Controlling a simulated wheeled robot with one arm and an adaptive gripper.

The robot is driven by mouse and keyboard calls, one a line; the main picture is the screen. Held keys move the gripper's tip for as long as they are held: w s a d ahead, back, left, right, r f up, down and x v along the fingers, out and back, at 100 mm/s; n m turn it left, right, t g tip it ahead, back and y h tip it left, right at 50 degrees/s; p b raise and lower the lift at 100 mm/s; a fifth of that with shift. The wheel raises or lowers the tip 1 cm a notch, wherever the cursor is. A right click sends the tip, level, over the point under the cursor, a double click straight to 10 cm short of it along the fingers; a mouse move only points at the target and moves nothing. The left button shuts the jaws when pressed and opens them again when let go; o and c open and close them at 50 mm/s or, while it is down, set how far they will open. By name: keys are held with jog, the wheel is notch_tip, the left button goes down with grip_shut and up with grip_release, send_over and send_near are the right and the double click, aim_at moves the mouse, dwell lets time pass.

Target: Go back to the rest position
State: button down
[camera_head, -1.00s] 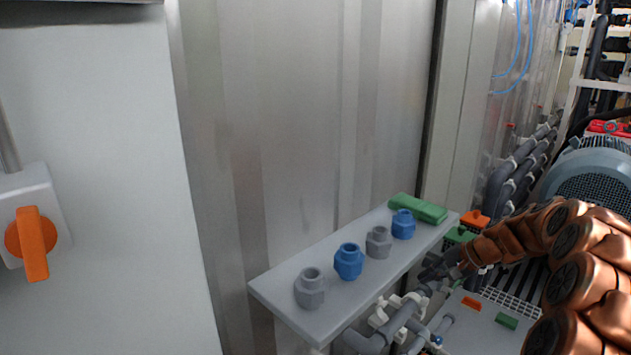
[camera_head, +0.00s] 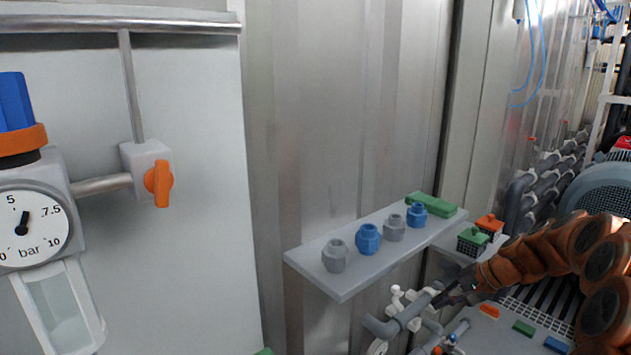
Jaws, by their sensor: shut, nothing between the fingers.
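My gripper (camera_head: 455,293) is a small dark shape at the end of my copper-coloured arm, at the lower right of the head view. It is shut and empty. It is just below the front right part of the grey shelf (camera_head: 340,285), near the grey pipes. I cannot tell whether it touches a pipe.
On the shelf stand grey (camera_head: 334,256) and blue (camera_head: 368,239) fittings in a row and a green block (camera_head: 432,204). White-grey pipes (camera_head: 405,317) run below it. Small green (camera_head: 473,241) and orange (camera_head: 490,224) boxes stand right. A pressure gauge (camera_head: 33,229) and orange-handled valve (camera_head: 158,184) are left.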

jog(key=s+a+r+n+g+h, duration=0.1)
jog(key=s+a+n+g, duration=0.15)
jog(key=s+a, duration=0.6)
jog(key=s+a+r+n+g+h, duration=0.1)
jog(key=s+a+r+n+g, duration=0.3)
jog(key=s, duration=0.7)
jog(key=s+f+n+h, duration=0.1)
jog(key=s+f+h, duration=0.15)
jog(key=s, duration=0.85)
jog(key=s+f+n+h, duration=0.1)
jog(key=s+f+h, duration=0.15)
jog(key=s, duration=0.75)
notch_tip(320, 180, up, 22)
jog(key=s+p, duration=0.1)
jog(key=p, duration=1.9)
jog(key=shift+s+d+f, duration=0.15)
jog(key=shift+d+f, duration=0.05)
jog(key=shift+d, duration=0.25)
jog(key=c, duration=1.8)
grip_release()
jog(key=shift+t, duration=0.25)
jog(key=shift+c, duration=0.2)
